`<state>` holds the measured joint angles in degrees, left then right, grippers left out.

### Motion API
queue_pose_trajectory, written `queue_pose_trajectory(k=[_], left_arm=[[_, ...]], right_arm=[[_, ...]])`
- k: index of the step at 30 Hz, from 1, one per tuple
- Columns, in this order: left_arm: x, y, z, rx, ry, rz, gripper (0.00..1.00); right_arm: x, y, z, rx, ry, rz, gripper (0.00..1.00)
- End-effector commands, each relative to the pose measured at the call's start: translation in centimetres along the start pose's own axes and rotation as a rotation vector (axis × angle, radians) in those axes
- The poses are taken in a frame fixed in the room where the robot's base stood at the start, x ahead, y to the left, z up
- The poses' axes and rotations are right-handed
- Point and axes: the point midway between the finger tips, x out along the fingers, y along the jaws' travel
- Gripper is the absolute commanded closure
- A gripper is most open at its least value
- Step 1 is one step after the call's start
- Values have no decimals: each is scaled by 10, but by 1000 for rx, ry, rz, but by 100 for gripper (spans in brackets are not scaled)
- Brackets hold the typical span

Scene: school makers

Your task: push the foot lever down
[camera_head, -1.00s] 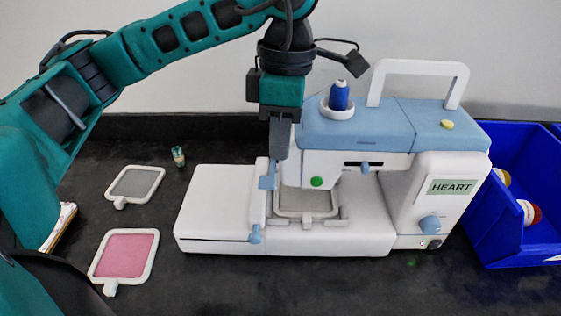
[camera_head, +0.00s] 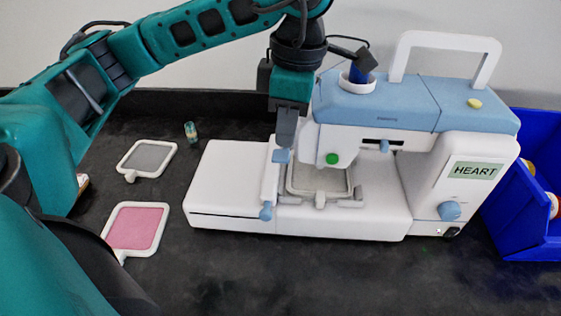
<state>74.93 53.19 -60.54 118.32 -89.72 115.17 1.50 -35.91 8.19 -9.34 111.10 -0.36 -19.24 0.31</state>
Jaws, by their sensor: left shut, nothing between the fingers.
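The white and blue sewing machine (camera_head: 375,107) stands upright on the dark tabletop. A small light-blue lever (camera_head: 384,146) sticks out of a dark slot in its front; I cannot tell for sure that this is the foot lever. My left gripper (camera_head: 286,140) is shut and empty, pointing down at the left side of the machine's head. Its tip lies just above or in front of a light-blue tab (camera_head: 281,156); touching or apart I cannot tell. A framed hoop (camera_head: 318,194) sits under the head. My right gripper is not in view.
A grey hoop (camera_head: 146,175) and a pink hoop (camera_head: 158,232) lie to the left, with a small bottle (camera_head: 191,132) behind. A blue bin (camera_head: 500,243) stands at the right. The front tabletop is clear. A thread spool (camera_head: 359,76) rises behind my wrist.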

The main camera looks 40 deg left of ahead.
Motion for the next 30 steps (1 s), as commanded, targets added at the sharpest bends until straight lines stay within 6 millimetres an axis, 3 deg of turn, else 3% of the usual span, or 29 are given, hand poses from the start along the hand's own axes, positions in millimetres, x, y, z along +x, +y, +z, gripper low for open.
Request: queue_pose_trajectory(k=[1, 6, 20, 30], left_arm=[[10, 0, 0, 0, 0, 0, 100], [18, 0, 0, -1, -1, 1, 100], [20, 0, 0, -1, -1, 0, 100], [57, 0, 4, 0, 0, -1, 100]], right_arm=[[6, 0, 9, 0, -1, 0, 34], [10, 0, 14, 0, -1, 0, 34], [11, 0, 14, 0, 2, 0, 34], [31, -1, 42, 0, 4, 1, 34]])
